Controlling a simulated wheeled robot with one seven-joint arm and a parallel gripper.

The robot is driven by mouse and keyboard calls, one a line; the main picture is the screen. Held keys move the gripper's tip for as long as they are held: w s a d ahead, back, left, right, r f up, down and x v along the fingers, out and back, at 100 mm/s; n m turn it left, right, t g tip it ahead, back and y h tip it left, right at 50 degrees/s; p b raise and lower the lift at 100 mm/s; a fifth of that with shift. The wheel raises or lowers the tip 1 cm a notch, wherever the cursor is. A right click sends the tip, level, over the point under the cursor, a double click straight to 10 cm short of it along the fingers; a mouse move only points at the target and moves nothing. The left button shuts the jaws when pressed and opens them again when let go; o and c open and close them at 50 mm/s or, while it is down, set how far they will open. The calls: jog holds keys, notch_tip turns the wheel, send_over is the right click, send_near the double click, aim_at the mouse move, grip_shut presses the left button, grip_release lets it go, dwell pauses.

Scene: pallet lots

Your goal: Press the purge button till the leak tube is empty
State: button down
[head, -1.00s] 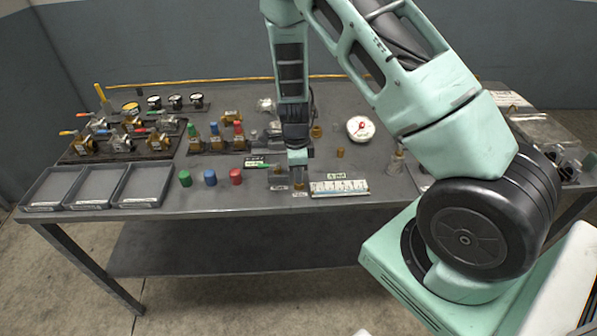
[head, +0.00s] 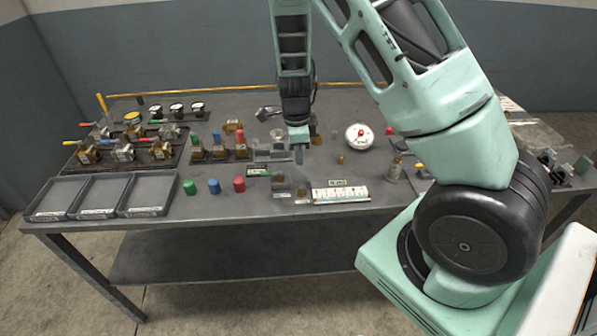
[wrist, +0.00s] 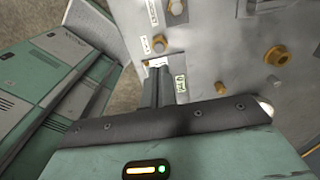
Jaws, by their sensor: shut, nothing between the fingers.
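My gripper (head: 299,155) is shut and empty, pointing down above the bench, behind and above a small brass button (head: 302,192) near the front edge. In the wrist view the dark fingers (wrist: 156,84) end just short of a white label, and the brass button (wrist: 159,43) stands beyond them, apart from them. A flat white graduated gauge (head: 341,194), seemingly the leak tube, lies right of the button. Its marked strip also shows in the wrist view (wrist: 152,12). The liquid level inside is too small to read.
Three grey trays (head: 150,212) lie at the left, beside green (head: 190,187), blue (head: 214,186) and red (head: 239,184) caps. A round dial (head: 359,136) stands behind the gauge. Valves fill the back left. The bench's front edge is close to the button.

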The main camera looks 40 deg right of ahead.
jog(key=shift+w+r, duration=0.15)
jog(key=shift+r, duration=1.9)
jog(key=s+a+r+n+y+b, duration=0.1)
jog(key=s+a+r+n, duration=0.1)
jog(key=s+a+n, duration=0.4)
jog(key=s+a+r+n, duration=0.1)
jog(key=a+r+n, duration=0.1)
jog(key=a+n, duration=0.45)
jog(key=s+a+r+n+y+b, duration=0.1)
jog(key=s+a+r+n, duration=0.25)
jog(key=a, duration=0.45)
jog(key=s+a+r+n, duration=0.1)
jog(key=s+a+n, duration=0.2)
jog(key=s+n, duration=0.4)
jog(key=s+a+r+n+h+b, duration=0.1)
jog(key=s+a+n, duration=0.2)
jog(key=s+n, duration=0.5)
jog(key=shift+r+n+t, duration=0.2)
jog(key=shift+n+t, duration=0.1)
jog(key=shift+n, duration=0.5)
jog(key=shift+w+d, duration=0.1)
jog(key=shift+d, duration=0.05)
